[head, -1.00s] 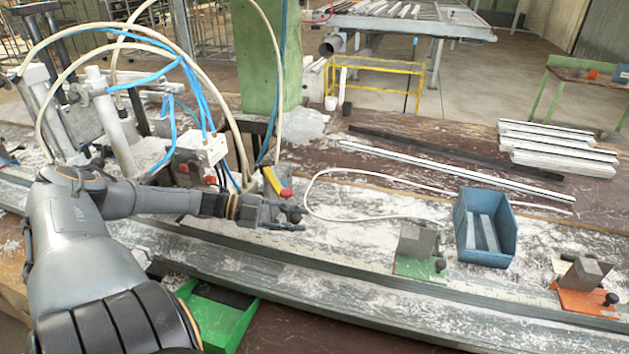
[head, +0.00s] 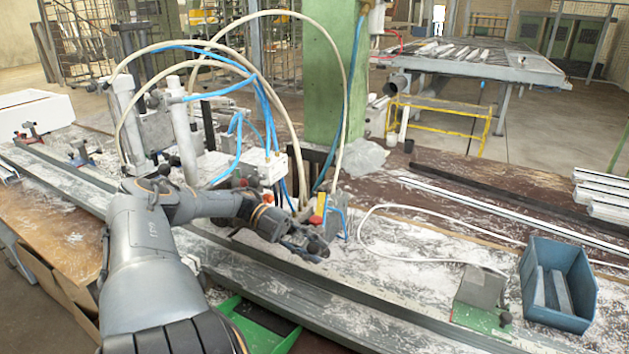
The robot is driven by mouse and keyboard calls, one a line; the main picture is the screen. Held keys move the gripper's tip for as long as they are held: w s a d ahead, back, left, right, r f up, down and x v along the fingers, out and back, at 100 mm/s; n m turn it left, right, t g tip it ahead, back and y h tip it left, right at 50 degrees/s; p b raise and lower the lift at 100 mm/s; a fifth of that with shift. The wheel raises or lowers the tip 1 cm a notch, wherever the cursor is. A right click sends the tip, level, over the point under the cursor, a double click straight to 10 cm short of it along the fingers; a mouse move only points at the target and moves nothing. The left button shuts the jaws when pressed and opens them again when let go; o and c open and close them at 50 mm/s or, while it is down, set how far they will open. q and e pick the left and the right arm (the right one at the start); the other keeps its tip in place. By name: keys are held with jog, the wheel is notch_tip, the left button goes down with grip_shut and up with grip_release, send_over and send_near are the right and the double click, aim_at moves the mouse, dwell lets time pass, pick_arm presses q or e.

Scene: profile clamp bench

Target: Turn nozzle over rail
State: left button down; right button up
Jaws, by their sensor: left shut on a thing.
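My left gripper (head: 312,248) reaches in from the left and hangs above the bench near the long grey rail (head: 385,312). Its fingers are closed on the nozzle (head: 318,212), a small yellow and red piece that stands up just behind the fingertips. A blue hose shows beside the nozzle. The fingers hide the nozzle's lower part, and I cannot tell which way its tip points. The rail runs from the far left to the lower right. My right gripper is not in view.
A pneumatic clamp unit (head: 183,130) with looping hoses stands behind my left arm. A blue bin (head: 560,285) and a green-based stop block (head: 482,295) are at right. A green tray (head: 255,328) sits below the bench's front edge. White debris covers the bench.

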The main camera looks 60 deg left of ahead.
pick_arm(q)
jog(key=c, duration=1.1)
grip_release()
jog(key=shift+o, duration=0.2)
